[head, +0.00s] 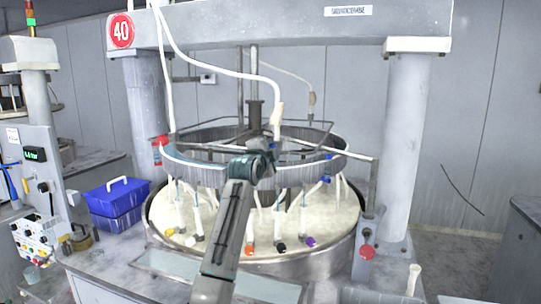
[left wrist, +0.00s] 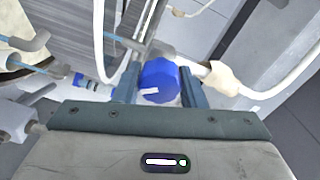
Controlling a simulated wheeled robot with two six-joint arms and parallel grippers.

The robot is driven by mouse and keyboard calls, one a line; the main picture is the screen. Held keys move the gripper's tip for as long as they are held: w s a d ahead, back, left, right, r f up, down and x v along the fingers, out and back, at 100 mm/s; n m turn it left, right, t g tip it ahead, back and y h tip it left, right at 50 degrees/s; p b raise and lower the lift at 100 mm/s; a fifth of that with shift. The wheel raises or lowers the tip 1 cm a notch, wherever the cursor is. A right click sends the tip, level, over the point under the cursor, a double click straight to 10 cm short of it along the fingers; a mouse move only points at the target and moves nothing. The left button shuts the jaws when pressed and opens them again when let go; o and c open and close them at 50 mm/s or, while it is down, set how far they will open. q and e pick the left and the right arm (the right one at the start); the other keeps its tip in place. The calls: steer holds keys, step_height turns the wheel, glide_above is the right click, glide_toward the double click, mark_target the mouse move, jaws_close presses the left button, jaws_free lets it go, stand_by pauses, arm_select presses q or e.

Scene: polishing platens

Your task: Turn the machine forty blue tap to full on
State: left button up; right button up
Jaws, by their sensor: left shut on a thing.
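The machine carries a red round sign with 40 (head: 121,31) on its overhead beam. A blue tap knob (left wrist: 159,80) with a white pointer mark sits between the fingers of my left gripper (left wrist: 160,88) in the left wrist view. The pointer lies toward the lower left of the knob. My left gripper (head: 268,166) is shut on this knob. In the head view it reaches the ring (head: 200,165) above the round basin, and its wrist hides most of the held tap. My right gripper is in neither view.
Other blue fittings (head: 327,157) sit at the ring's right side. Several colored-tipped tubes hang over the pale basin (head: 340,215). A blue box (head: 115,205) stands left, and a grey column (head: 400,150) rises right.

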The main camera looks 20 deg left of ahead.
arm_select(q)
steer(key=m+b, duration=0.1)
steer(key=m, duration=0.4)
steer(key=shift+f, duration=0.2)
steer(key=shift+m+b, duration=0.3)
steer(key=shift+m, duration=0.4)
steer(key=o, duration=1)
steer(key=shift+r, duration=0.1)
steer(key=shift+s, duration=0.1)
steer(key=s+b, duration=0.5)
steer(key=s, duration=0.5)
steer(key=shift+s, duration=0.35)
